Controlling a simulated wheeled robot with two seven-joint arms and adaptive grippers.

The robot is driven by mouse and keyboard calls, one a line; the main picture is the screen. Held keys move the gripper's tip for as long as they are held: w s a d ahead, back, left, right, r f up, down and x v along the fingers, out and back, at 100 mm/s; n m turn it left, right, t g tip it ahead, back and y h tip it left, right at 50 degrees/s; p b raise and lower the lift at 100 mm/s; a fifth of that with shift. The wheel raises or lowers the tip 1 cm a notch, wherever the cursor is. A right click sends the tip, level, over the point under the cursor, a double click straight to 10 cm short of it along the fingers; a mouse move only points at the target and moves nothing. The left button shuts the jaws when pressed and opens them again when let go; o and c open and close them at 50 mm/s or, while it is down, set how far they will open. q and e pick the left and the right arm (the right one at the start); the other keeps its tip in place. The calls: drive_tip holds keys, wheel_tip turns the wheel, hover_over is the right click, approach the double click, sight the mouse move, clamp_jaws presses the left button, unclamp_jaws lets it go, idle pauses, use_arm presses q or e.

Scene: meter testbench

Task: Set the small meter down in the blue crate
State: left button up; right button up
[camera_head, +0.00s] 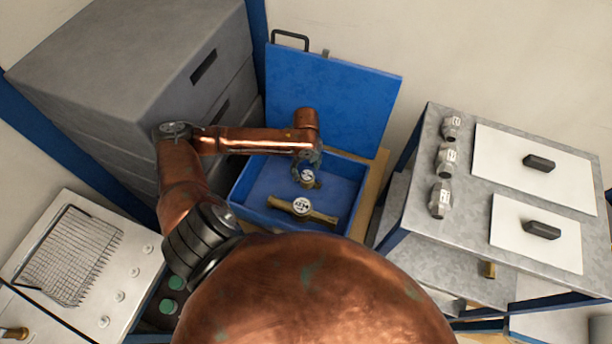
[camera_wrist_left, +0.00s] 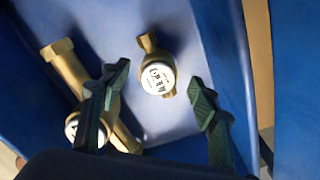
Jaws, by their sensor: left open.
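The blue crate (camera_head: 262,180) stands open below my left arm. The small meter (camera_head: 308,179), brass with a white round dial, is inside it, near the far side. The left wrist view shows this meter (camera_wrist_left: 157,77) on the crate floor (camera_wrist_left: 172,118), face up. My left gripper (camera_head: 311,160) is over the crate, right by the small meter. Its two green fingers (camera_wrist_left: 160,92) are spread apart, one either side of the meter in that view, with visible gaps and nothing held. My right gripper is not in view.
A longer brass meter (camera_head: 302,207) lies in the crate in front of the small one. The blue lid (camera_head: 345,100) stands up behind. Grey cases (camera_head: 140,60) are stacked at left. A metal bench (camera_head: 470,215) with several fittings stands at right.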

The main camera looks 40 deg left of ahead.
use_arm(q)
drive_tip(key=shift+r, duration=2.1)
drive_tip(key=shift+c, duration=0.4)
